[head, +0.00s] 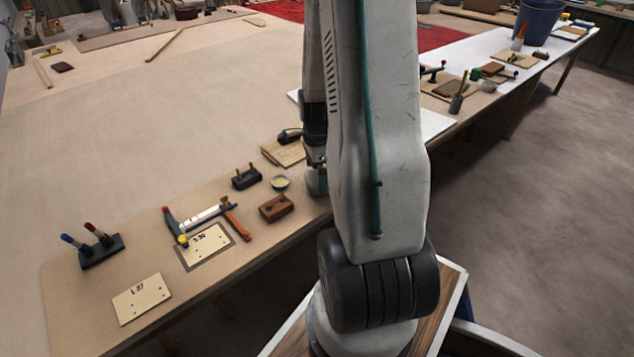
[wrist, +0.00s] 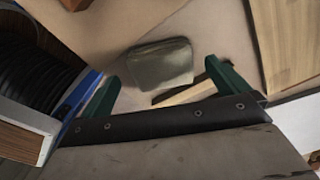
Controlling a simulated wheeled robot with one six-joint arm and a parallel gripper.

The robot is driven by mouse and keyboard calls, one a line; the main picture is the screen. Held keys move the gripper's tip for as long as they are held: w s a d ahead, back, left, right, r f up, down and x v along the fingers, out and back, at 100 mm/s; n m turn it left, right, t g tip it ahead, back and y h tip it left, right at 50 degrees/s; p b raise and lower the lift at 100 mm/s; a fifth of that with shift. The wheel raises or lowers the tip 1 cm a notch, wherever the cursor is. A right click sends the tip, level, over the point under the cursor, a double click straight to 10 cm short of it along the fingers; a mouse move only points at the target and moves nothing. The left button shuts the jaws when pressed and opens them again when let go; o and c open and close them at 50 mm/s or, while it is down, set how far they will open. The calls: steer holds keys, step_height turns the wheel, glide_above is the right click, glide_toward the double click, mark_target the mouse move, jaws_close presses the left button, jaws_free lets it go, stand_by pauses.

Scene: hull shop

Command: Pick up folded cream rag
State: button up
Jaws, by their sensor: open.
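A folded cloth (wrist: 160,63), dull grey-olive in the shade, lies flat on the tan bench top in the wrist view. It is the one thing there that looks like the folded cream rag. My gripper (wrist: 162,72) is open, with its two green fingers apart and the cloth ahead of and between their tips. I see no contact between fingers and cloth. In the head view my gripper (head: 318,182) is low over the bench, mostly behind my arm.
A pale wood strip (wrist: 185,94) lies just below the cloth, by the right finger. A wooden board (wrist: 285,40) lies to the right. A dark ridged object (wrist: 35,75) is close on the left. A brown block (head: 276,207) sits left of my gripper.

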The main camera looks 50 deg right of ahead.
mark_target(316, 177)
steer(key=shift+d+f, duration=0.1)
steer(key=shift+f, duration=1.45)
steer(key=c, duration=1.1)
steer(key=shift+r, duration=0.1)
steer(key=shift+w+r, duration=0.1)
steer(key=shift+r, duration=0.4)
step_height(316, 177, up, 2)
steer(key=shift+r, duration=0.15)
steer(key=s, duration=0.5)
steer(key=s+d+r, duration=0.1)
steer(key=s, duration=1)
steer(key=shift+d+r, duration=0.15)
steer(key=shift+r, duration=0.15)
